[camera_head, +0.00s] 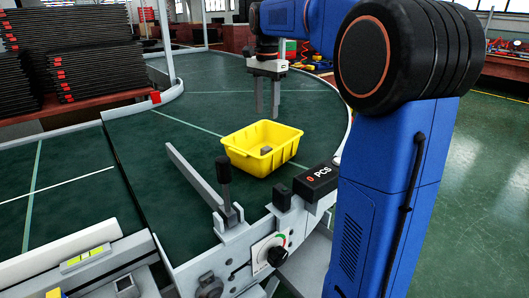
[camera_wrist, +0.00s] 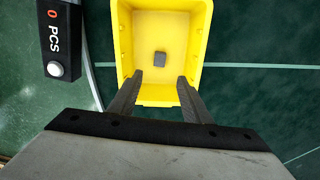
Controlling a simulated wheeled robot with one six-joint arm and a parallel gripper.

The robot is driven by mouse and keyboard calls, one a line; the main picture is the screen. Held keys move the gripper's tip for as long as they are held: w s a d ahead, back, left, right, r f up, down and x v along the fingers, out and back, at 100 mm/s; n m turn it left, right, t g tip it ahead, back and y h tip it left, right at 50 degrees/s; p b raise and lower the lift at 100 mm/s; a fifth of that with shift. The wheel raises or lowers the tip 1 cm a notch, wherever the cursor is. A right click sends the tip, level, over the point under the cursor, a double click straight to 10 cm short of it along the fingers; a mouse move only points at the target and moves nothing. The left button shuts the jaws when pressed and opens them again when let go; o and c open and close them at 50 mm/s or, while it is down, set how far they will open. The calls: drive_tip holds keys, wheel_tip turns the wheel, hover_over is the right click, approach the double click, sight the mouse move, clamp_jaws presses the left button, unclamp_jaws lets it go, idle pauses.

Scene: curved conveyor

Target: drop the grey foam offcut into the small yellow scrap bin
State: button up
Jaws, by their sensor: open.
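The small yellow scrap bin (camera_head: 262,148) stands upright on the green curved conveyor near its outer edge. The grey foam offcut (camera_head: 265,150) lies inside it on the bin floor. In the wrist view the bin (camera_wrist: 144,40) is at top centre and the offcut (camera_wrist: 160,59) rests near the middle of its floor. My gripper (camera_head: 268,112) is open and empty, pointing down above the conveyor, beyond the bin in the head view. In the wrist view my gripper's fingertips (camera_wrist: 159,78) are apart, over the near side of the bin, with the offcut beyond them.
A black counter box marked "0 PCS" (camera_head: 317,176) sits on the conveyor's edge beside the bin. A grey guide bar (camera_head: 194,175) and a black-handled lever (camera_head: 224,172) stand left of the bin. Stacks of black trays (camera_head: 75,45) are at the back left. Conveyor beyond is clear.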

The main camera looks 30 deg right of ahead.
wheel_tip(320, 180, up, 10)
drive_tip(key=shift+r, duration=0.25)
drive_tip(key=shift+s, duration=0.1)
idle(0.5)
